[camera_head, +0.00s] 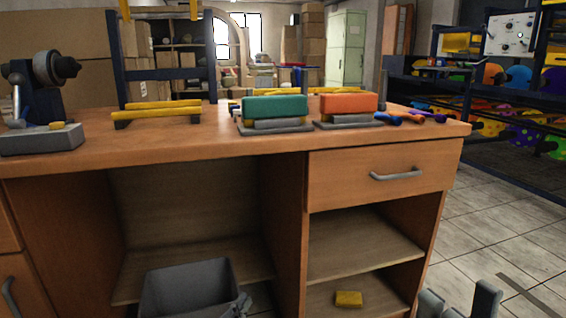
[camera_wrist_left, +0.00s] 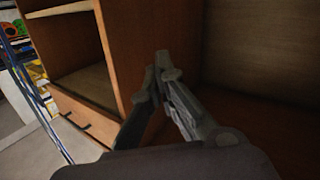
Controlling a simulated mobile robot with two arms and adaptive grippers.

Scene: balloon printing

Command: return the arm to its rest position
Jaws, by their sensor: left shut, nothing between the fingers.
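My left gripper (camera_head: 240,304) shows only as a small grey tip at the bottom of the head view, by the right side of a grey bin. In the left wrist view its two fingers (camera_wrist_left: 162,72) meet at the tips. It is shut and empty, in front of the wooden bench front. The rest of my left arm is hidden below the head view. My right gripper (camera_head: 461,298) shows partly at the bottom right, over the floor. Its two grey fingers stand apart with nothing seen between them.
The workbench (camera_head: 225,148) has a closed drawer (camera_head: 345,181) and open shelves, with a yellow block (camera_head: 348,299) on the lower one. The grey bin (camera_head: 185,290) stands at the open compartment. Teal (camera_head: 275,107) and orange (camera_head: 348,103) units sit on top. Tiled floor is clear at right.

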